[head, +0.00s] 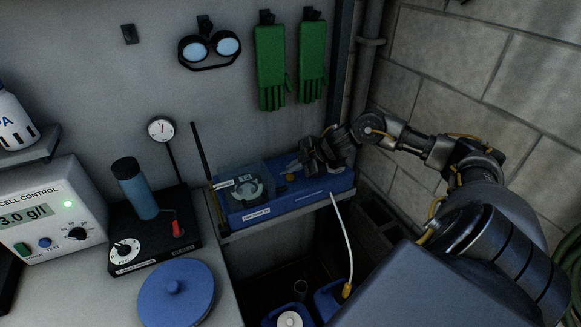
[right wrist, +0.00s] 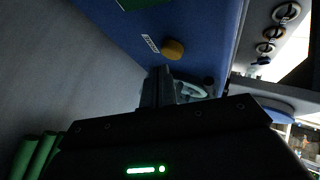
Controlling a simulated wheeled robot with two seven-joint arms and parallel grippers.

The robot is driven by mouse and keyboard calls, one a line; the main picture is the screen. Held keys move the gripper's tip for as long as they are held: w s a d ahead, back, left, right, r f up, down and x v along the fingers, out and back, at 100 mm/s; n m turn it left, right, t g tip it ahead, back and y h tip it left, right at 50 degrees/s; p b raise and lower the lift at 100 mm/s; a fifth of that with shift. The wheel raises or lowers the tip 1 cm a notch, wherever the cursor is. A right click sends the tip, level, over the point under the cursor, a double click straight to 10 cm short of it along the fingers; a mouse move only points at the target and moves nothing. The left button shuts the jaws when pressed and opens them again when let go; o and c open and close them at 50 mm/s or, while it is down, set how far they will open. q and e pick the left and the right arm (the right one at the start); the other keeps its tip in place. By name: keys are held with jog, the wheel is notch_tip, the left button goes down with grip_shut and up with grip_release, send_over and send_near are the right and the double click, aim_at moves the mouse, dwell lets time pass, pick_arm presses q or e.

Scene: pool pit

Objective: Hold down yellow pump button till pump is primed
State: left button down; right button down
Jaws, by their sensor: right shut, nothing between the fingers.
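The blue pump unit (head: 285,204) stands on a low ledge against the wall. Its round yellow pump button (head: 289,177) is on the top face, right of a clear-covered pump head (head: 243,184). My right gripper (head: 306,160) reaches in from the right, just above and beside the button. In the right wrist view the shut, empty fingers (right wrist: 160,82) point toward the yellow button (right wrist: 173,50), which shows just beyond their tips. I cannot tell whether they touch it. My left gripper is not in view.
A white tube (head: 345,235) runs from the pump down to a blue canister (head: 333,300). A black stand with a blue cylinder (head: 136,188) and the cell control box (head: 45,212) are at left. Green gloves (head: 271,68) and goggles (head: 209,48) hang above. A block wall is close at right.

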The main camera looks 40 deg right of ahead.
aim_at(294, 177)
dwell(0.3)
notch_tip(294, 177, up, 5)
jog(key=p, duration=0.5)
jog(key=shift+r, duration=0.1)
dwell(0.4)
